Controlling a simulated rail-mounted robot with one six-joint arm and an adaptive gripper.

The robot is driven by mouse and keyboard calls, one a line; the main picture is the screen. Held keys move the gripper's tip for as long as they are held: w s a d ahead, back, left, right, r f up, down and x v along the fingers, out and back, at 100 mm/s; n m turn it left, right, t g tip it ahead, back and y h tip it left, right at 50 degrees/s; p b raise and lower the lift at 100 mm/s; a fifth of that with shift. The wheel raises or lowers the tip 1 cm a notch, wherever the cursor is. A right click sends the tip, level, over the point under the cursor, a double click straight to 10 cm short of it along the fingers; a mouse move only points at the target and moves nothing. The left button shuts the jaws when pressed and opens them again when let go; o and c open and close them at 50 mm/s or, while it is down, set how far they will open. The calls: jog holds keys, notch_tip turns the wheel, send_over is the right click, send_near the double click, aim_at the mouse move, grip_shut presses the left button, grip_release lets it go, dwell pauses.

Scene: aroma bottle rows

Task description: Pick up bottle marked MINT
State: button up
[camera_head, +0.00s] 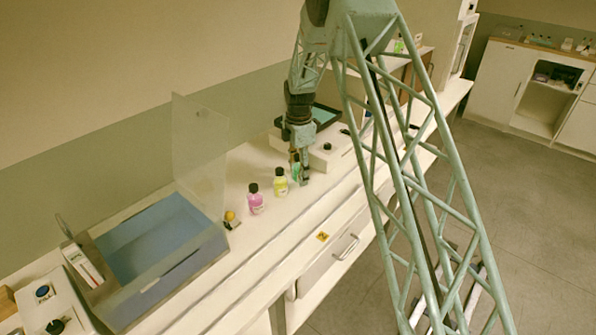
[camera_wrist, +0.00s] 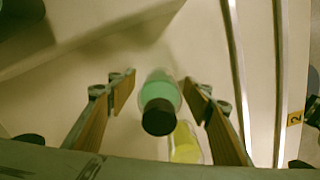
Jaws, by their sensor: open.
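A green bottle with a black cap (camera_wrist: 160,90) stands between the open fingers of my gripper (camera_wrist: 158,95) in the wrist view, with a gap on each side. Its label cannot be read. In the head view my gripper (camera_head: 299,172) points down over the bench at this green bottle (camera_head: 296,172), which is partly hidden by the fingers. A yellow bottle (camera_head: 281,183) stands just left of it, and also shows below it in the wrist view (camera_wrist: 185,143). A pink bottle (camera_head: 255,200) stands farther left.
A blue-floored bin with a clear raised lid (camera_head: 200,150) stands on the left of the bench. A white device (camera_head: 328,150) stands behind my gripper. The bench front strip is clear.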

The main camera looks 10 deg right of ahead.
jog(key=shift+c, duration=0.7)
jog(key=c, duration=0.9)
jog(key=shift+r+p, duration=0.85)
jog(key=shift+r, duration=4.15)
